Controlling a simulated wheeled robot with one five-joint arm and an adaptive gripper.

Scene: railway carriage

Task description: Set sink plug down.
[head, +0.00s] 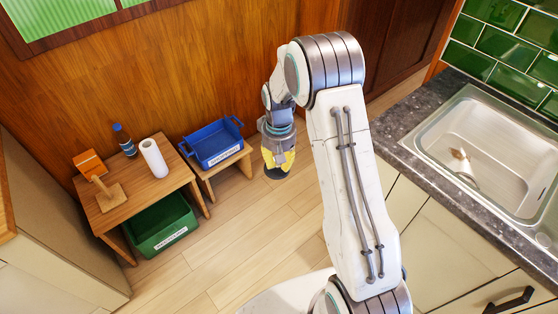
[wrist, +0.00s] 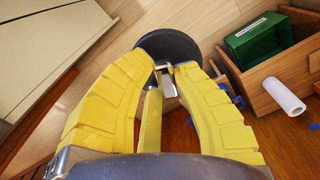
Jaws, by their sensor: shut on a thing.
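The sink plug (wrist: 172,46) is a dark round disc with a small metal piece at its middle. My gripper (wrist: 165,74) has yellow ribbed fingers closed on that metal piece, with the disc beyond the fingertips. In the head view my gripper (head: 277,157) points down, to the right of the low wooden stool, and the dark plug (head: 276,173) shows just under the fingers. It appears over the floor; I cannot tell its height or whether it touches anything.
A blue crate (head: 232,141) sits on the low stool (head: 236,165). A wooden table (head: 150,185) holds a blue bottle (head: 124,140), a white roll (head: 154,158) and an orange-and-wood object (head: 98,178). A green crate (head: 160,224) sits below. The steel sink (head: 500,160) is at right.

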